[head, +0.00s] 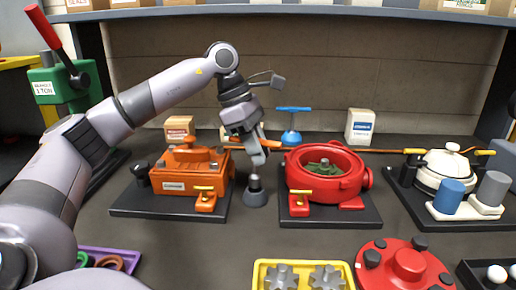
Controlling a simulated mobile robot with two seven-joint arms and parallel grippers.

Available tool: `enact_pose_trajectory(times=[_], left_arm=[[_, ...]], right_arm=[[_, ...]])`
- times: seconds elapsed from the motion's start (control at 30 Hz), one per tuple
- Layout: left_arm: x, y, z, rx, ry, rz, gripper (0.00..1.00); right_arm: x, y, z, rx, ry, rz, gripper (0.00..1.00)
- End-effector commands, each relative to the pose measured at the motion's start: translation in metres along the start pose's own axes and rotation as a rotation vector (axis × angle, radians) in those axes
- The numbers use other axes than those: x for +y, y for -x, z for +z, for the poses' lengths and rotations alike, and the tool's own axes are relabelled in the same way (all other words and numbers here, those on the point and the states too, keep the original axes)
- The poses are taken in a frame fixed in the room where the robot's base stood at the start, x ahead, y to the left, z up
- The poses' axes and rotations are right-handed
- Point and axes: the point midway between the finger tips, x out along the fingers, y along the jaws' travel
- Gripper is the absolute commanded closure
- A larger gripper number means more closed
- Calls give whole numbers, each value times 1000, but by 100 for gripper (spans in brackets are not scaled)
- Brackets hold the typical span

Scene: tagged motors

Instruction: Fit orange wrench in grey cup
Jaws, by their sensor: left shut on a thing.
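The orange wrench (269,144) has a T-shaped handle, its bar running roughly level on both sides of my fingers. My left gripper (257,158) is shut on it, reaching down from above between the orange motor and the red motor. The grey cup (256,198) is a small cone-shaped holder on the dark table, directly below the gripper. A dark tip shows at the cup's mouth below the fingers. The gripper hides much of the wrench's shaft, so I cannot tell how deep it sits. My right gripper is not in view.
The orange motor (186,172) and the red motor (325,176) flank the cup closely. A blue T-handled wrench (293,109) stands behind. A yellow tray (257,278) of gears and a red round part (407,264) lie in front. Bare table lies in front of the cup.

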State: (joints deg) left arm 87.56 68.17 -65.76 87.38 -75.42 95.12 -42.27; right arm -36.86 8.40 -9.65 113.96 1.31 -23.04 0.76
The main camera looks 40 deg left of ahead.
Motion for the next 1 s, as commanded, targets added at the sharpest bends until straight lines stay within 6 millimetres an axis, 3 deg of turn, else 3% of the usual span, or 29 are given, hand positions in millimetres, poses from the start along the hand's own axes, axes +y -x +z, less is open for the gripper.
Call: enact_pose_trajectory(times=[1.0], left_arm=[[0,-21,-9,-1,0,1,100]], right_arm=[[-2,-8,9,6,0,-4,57]])
